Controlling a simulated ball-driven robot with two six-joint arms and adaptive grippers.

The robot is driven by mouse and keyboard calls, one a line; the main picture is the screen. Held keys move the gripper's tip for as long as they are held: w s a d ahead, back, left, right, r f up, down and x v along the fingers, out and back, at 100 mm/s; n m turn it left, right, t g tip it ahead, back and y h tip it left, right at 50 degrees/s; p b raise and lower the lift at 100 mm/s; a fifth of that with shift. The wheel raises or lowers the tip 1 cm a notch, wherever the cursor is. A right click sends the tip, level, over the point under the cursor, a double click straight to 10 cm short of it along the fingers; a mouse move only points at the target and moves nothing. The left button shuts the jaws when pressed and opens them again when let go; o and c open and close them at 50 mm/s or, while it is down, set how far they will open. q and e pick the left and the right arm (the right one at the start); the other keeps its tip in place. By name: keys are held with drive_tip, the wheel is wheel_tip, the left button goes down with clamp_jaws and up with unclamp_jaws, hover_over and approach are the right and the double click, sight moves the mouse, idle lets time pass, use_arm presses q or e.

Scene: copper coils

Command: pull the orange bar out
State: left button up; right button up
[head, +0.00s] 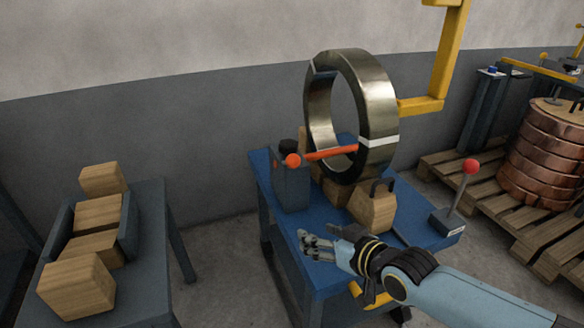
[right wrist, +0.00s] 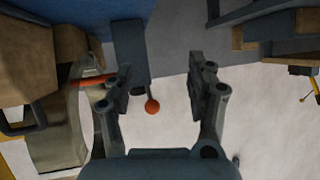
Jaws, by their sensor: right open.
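My left gripper is not in view.
The blue table (head: 284,225) carries wooden blocks, one with a dark handle (head: 372,208), and a red-knobbed lever (head: 470,168). A side table (head: 152,240) with several wooden blocks stands left. A yellow hook (head: 440,70) reaches the ring. Copper coils (head: 545,150) sit on a pallet at right.

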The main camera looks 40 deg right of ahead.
sight(297, 167)
drive_tip(key=w+d+r+m+t+b, duration=0.1)
drive_tip(key=w+d+r+t+b, duration=0.15)
drive_tip(key=w+r+t, duration=0.45)
drive_tip(key=w, duration=0.3)
drive_tip(key=w+r+g+b, duration=0.1)
drive_tip(key=w, duration=0.1)
drive_tip(key=w+d+g+b, duration=0.1)
drive_tip(key=w, duration=0.2)
drive_tip(key=shift+w+d+r+h, duration=0.1)
drive_tip(key=shift+w+r+h, duration=0.05)
drive_tip(key=shift+w+h, duration=0.25)
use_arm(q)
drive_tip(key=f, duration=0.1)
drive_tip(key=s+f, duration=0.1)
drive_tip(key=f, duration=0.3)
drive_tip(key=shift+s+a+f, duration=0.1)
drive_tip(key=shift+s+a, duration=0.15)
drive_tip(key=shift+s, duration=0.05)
use_arm(e)
clamp_jaws()
